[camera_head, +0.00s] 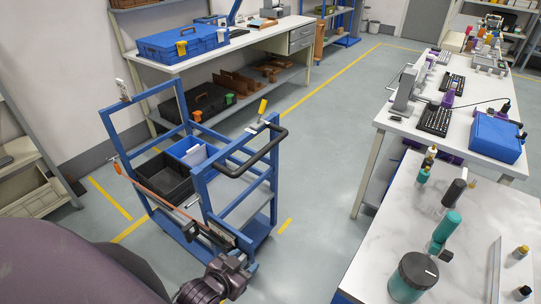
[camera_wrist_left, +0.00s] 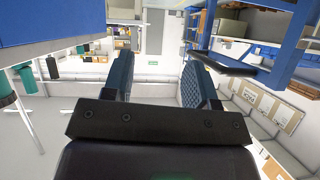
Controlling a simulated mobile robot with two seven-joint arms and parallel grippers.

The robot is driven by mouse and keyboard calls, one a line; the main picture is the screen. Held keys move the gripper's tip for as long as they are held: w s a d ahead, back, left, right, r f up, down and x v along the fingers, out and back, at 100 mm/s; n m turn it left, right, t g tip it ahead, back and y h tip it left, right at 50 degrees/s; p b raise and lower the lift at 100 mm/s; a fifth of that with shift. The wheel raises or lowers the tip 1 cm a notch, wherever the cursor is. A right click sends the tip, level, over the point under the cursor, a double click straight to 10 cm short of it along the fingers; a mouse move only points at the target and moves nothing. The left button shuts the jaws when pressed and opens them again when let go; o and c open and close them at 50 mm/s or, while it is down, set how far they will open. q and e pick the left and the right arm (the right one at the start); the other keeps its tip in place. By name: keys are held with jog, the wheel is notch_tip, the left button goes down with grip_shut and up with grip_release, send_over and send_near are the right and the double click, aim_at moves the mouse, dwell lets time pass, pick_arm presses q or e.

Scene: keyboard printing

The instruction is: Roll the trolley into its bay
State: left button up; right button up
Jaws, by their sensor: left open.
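The trolley (camera_head: 201,188) is a blue frame with a black push handle (camera_head: 268,158) on its right end. It stands upright on the floor and carries a black bin (camera_head: 160,180) and a blue bin (camera_head: 187,148). Yellow floor lines (camera_head: 110,198) lie around it; I cannot tell exactly which of them bound its bay. My left gripper (camera_head: 208,233) is low in front of the trolley's near side, apart from the handle. Its fingers (camera_wrist_left: 155,75) are open with nothing between them in the left wrist view. My right gripper is not shown.
A workbench with a blue toolbox (camera_head: 180,43) stands along the wall behind the trolley. A white table (camera_head: 440,215) with bottles stands at right, near a bench with keyboards (camera_head: 436,118). Shelves (camera_head: 35,185) stand at left. Grey floor (camera_head: 318,145) is clear right of the trolley.

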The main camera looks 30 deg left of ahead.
pick_arm(q)
jog(key=w+d+r+n+t+b, duration=0.2)
jog(key=w+r+n+t+b, duration=0.15)
jog(key=w, duration=0.75)
jog(key=w+d+r+n+t+y+b, duration=0.1)
jog(key=w+r+n+t+b, duration=0.3)
jog(key=w, duration=0.7)
jog(key=w+d+r+n+t+b, duration=0.25)
jog(key=w+r+b, duration=0.2)
jog(key=w, duration=0.65)
jog(key=n+g+y+b, duration=0.1)
jog(key=n+g+y, duration=1.2)
jog(key=n+y, duration=0.6)
send_near(263, 152)
jog(key=n+h, duration=0.2)
jog(key=b+x, duration=0.1)
jog(key=x, duration=0.9)
jog(key=shift+w+a+r, duration=0.15)
jog(key=shift+a+r, duration=0.1)
jog(key=shift+a, duration=0.05)
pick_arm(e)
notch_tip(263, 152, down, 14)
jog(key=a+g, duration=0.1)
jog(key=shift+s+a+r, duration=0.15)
